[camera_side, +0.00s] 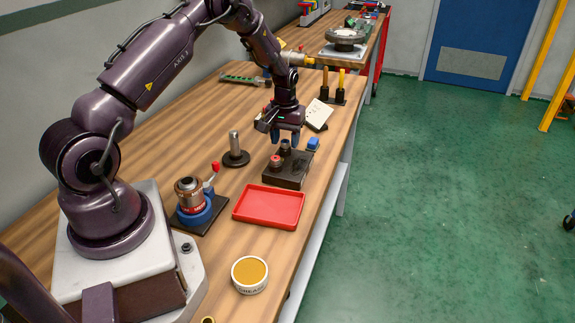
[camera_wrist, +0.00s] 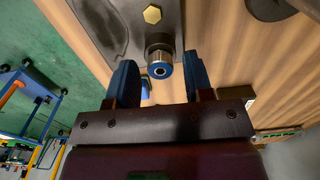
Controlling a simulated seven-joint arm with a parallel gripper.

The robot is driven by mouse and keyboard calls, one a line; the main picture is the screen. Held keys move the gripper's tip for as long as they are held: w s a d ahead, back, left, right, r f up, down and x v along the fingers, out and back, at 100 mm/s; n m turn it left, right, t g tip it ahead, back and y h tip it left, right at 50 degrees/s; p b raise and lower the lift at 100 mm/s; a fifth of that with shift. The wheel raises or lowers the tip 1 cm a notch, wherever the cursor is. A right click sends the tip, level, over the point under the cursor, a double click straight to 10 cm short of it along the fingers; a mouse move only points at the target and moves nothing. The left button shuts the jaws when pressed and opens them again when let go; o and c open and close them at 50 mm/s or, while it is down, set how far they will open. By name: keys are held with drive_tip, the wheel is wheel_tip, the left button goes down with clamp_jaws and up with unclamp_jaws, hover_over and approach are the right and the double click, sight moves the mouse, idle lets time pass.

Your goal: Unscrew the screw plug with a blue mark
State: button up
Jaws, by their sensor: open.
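A cylindrical plug with a blue ring around its end face (camera_wrist: 160,66) stands up from a dark block (camera_side: 285,180). In the side view this plug (camera_side: 285,145) is partly hidden just under my gripper. My gripper (camera_side: 285,138) points down above it, with its blue fingers apart. In the wrist view the plug lies between the two fingertips, with a gap visible on each side. A second plug with a reddish top (camera_side: 276,161) stands on the same block, nearer the side camera. A yellow hex head (camera_wrist: 152,14) also shows on the block in the wrist view.
A red tray (camera_side: 269,205) lies in front of the block. A blue vise holding a metal pipe piece (camera_side: 190,190) and a metal post on a round base (camera_side: 235,150) stand to the left. A small blue object (camera_side: 313,143) sits close on the right.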

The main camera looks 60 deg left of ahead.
drive_tip(key=shift+c, duration=0.2)
clamp_jaws()
drive_tip(key=n, duration=1)
drive_tip(key=shift+n, duration=0.4)
drive_tip(key=n, duration=0.3)
drive_tip(key=shift+n, duration=0.3)
